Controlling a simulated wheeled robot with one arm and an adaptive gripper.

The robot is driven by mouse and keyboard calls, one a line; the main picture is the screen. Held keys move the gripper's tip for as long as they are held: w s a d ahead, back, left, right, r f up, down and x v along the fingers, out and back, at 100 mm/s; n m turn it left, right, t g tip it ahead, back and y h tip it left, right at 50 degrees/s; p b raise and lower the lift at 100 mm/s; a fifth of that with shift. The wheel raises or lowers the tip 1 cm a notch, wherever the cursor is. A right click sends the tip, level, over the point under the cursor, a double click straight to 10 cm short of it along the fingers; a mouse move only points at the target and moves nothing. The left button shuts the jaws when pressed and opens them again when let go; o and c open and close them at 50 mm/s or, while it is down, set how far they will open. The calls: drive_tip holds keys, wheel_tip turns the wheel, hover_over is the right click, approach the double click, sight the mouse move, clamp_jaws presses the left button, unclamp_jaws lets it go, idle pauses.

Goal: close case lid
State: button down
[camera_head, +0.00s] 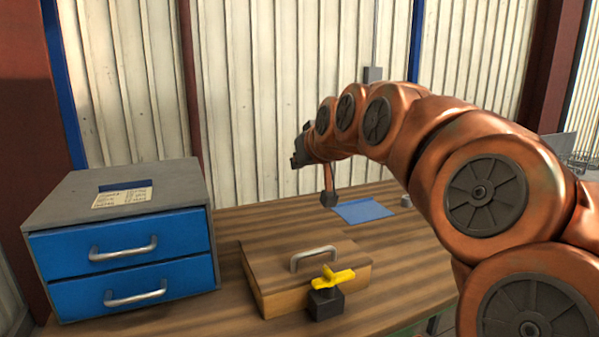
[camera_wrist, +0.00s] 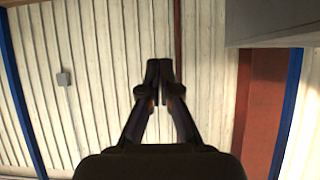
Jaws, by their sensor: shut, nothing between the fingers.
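The wooden case (camera_head: 275,301) stands on the workbench, right of the blue drawer unit. Its lid (camera_head: 280,262), with a metal handle (camera_head: 313,257) on top, lies down flat over the box; I see no clear gap under it. My gripper (camera_head: 297,158) is raised above and behind the case, apart from it, pointing left toward the wall. In the wrist view my gripper (camera_wrist: 159,70) has its fingertips together, with nothing between them. The case does not show in the wrist view.
A black block (camera_head: 326,305) with a yellow handle (camera_head: 333,278) stands right at the case's front. The blue drawer unit (camera_head: 125,235) stands at left with a paper label (camera_head: 122,198) on top. A blue sheet (camera_head: 362,211) lies behind the case. The bench right of the case is clear.

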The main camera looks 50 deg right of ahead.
wheel_tip(320, 180, up, 7)
drive_tip(key=shift+r, duration=0.15)
idle(0.4)
drive_tip(key=shift+a, duration=0.1)
